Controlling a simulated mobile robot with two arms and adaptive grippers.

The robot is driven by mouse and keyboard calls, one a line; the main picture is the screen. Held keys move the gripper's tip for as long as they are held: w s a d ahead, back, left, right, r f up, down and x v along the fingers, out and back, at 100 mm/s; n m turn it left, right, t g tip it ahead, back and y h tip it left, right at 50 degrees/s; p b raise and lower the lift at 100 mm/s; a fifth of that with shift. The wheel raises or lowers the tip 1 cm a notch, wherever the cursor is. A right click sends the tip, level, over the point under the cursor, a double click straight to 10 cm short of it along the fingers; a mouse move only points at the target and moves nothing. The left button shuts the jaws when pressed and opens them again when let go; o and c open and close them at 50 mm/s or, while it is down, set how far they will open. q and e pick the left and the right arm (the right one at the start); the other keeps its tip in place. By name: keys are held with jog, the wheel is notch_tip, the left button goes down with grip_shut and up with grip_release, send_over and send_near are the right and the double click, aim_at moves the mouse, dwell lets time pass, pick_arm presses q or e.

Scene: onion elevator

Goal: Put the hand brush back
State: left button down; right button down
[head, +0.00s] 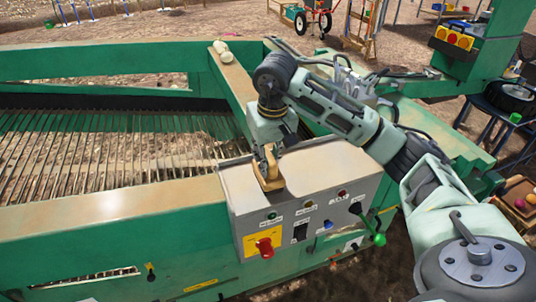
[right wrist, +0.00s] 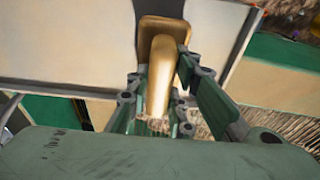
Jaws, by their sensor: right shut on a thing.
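The hand brush (head: 270,183) is at the top of the grey control box (head: 232,186), towards its left part. It looks tan and wooden. My right gripper (head: 266,153) comes down on it from above and is shut on it. In the right wrist view, the brush's rounded handle (right wrist: 160,80) runs between the fingers of my right gripper (right wrist: 163,88), and its wider block (right wrist: 163,27) lies beyond them against a pale surface. I cannot tell whether the brush touches the box top. Its bristles are mostly hidden. My left gripper is not in view.
The box front carries a red knob (head: 265,247), switches and a green-tipped lever (head: 379,239). A green machine frame (head: 120,235) surrounds a slatted conveyor bed (head: 90,150) at left. Pale onion-like pieces (head: 222,51) lie on the far beam. Bare box top lies right of the brush.

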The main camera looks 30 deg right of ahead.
jog(key=c, duration=1.6)
grip_release()
jog(key=shift+o, duration=0.2)
notch_tip(320, 180, up, 12)
jog(key=s, duration=0.1)
jog(key=shift+s+a, duration=0.2)
jog(key=shift+s, duration=0.2)
